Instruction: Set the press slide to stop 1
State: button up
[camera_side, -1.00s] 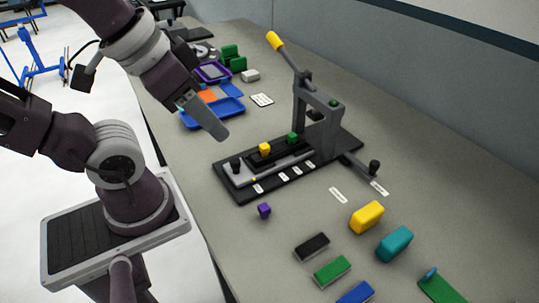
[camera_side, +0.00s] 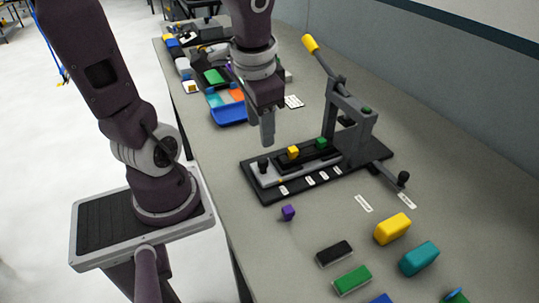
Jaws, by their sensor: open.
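The press (camera_side: 347,125) stands on a black base plate (camera_side: 258,190), its lever with a yellow handle (camera_side: 310,43) raised. The grey press slide (camera_side: 270,178) lies along the base, with an upright black knob (camera_side: 263,164) at its left end. A yellow block (camera_side: 293,152) and a green block (camera_side: 321,143) sit on the black part behind. Several white stop labels (camera_side: 310,180) line the front of the base; their print is too small to read. My gripper (camera_side: 267,140) is open and empty, pointing down just above and behind the knob, apparently not touching it.
A small purple block (camera_side: 288,212) lies in front of the base. Yellow (camera_side: 392,228), teal (camera_side: 419,258), black (camera_side: 334,253) and green (camera_side: 352,280) blocks lie at the front right. A blue tray (camera_side: 229,116) is behind my gripper. A side rod with a black knob (camera_side: 403,177) sticks out right.

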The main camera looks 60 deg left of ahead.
aim_at(264, 160)
jog(key=a+f, duration=0.1)
jog(key=w+a+f+g+h, duration=0.1)
jog(key=a+f+h, duration=0.1)
jog(key=f, duration=0.1)
jog(key=shift+w, duration=0.35)
notch_tip(264, 160, down, 7)
jog(key=shift+f, duration=0.1)
grip_shut()
jog(key=shift+w, duration=0.1)
dwell(1.0)
